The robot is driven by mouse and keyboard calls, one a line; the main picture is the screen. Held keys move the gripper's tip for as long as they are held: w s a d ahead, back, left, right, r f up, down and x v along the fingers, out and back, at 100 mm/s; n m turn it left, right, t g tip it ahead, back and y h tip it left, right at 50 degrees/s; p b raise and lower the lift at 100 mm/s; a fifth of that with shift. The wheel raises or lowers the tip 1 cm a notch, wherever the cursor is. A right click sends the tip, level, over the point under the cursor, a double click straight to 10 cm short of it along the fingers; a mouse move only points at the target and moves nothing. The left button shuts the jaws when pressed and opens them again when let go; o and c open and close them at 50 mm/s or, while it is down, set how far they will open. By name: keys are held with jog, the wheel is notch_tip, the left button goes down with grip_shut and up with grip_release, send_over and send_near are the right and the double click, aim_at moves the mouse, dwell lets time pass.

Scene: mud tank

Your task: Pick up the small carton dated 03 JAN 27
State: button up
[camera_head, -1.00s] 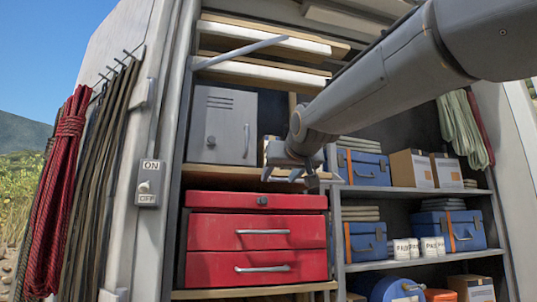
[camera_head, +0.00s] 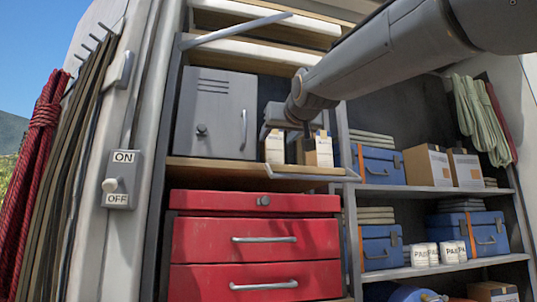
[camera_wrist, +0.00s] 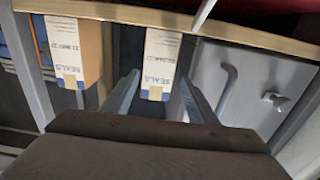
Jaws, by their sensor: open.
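Two small cartons, white-labelled and brown-sided, stand side by side on the wooden shelf right of a grey locker. The left carton (camera_head: 274,146) stands beside the locker; the right carton (camera_head: 319,154) stands farther right. In the wrist view they appear upside down: the carton by the locker (camera_wrist: 160,60) is on the right, the other (camera_wrist: 72,50) on the left. Both labels read SEALS; I cannot read the date lines surely. My gripper (camera_head: 287,128) is open and empty at carton height. In the wrist view its fingers (camera_wrist: 157,97) lie either side of the carton by the locker.
The grey locker (camera_head: 216,115) stands close left of the cartons. A grey rail (camera_head: 310,177) runs along the shelf's front edge. The red drawer chest (camera_head: 255,238) is below. Blue cases (camera_head: 378,165) and brown boxes (camera_head: 428,165) fill the right shelves.

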aim_at(274, 140)
jog(key=shift+w, duration=0.5)
jog(key=shift+p+x, duration=0.8)
jog(key=shift+x, duration=0.65)
jog(key=shift+p+x, duration=1.6)
jog(key=shift+x, duration=0.8)
jog(key=shift+r, duration=0.1)
jog(key=c, duration=1)
jog(key=shift+o, duration=0.2)
jog(key=shift+r, duration=0.1)
